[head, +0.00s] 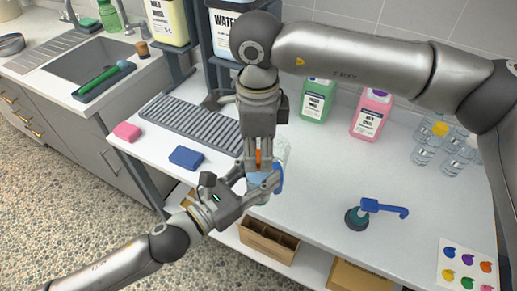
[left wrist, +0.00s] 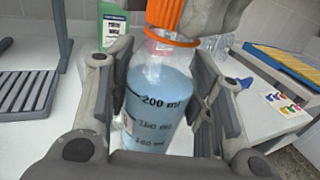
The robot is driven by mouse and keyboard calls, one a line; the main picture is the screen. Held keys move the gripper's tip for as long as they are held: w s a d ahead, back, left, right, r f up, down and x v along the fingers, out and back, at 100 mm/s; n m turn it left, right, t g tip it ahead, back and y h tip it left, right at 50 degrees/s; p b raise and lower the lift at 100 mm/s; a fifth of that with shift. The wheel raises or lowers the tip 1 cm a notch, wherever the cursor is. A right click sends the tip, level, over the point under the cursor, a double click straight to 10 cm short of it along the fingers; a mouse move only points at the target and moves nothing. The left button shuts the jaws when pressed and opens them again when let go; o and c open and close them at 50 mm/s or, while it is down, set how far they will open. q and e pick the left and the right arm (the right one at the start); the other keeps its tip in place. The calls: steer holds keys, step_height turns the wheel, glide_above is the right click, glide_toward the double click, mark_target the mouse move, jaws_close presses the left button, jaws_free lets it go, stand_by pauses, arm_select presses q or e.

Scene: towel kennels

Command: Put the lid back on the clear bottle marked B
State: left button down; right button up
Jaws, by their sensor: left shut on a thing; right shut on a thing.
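My left gripper (head: 262,183) is shut around a clear bottle with blue liquid (left wrist: 160,95), which stands between its fingers in the left wrist view. Volume marks show on the bottle; no letter B is readable from here. My right gripper (head: 258,165) comes down from above and is shut on an orange lid (left wrist: 166,20). The lid is at the bottle's mouth, with its orange rim (left wrist: 170,39) around or just over the neck. I cannot tell whether it is seated. In the head view the grippers hide most of the bottle, and only a bit of orange shows.
Several clear bottles (head: 424,152) stand at the right rear. Green (head: 318,100) and pink (head: 371,115) jugs stand behind. A blue-handled tool (head: 384,208) and a colour card (head: 467,267) lie right. A blue sponge (head: 187,157) and drain rack (head: 190,122) are left.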

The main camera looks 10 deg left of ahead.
steer(key=m, duration=0.4)
steer(key=shift+m, duration=0.4)
steer(key=m, duration=1)
steer(key=shift+m, duration=0.3)
steer(key=m, duration=0.7)
steer(key=shift+m, duration=0.3)
steer(key=m, duration=0.4)
steer(key=shift+m, duration=0.3)
steer(key=m, duration=0.3)
steer(key=shift+m, duration=0.3)
steer(key=o, duration=0.6)
steer(key=shift+f, duration=0.1)
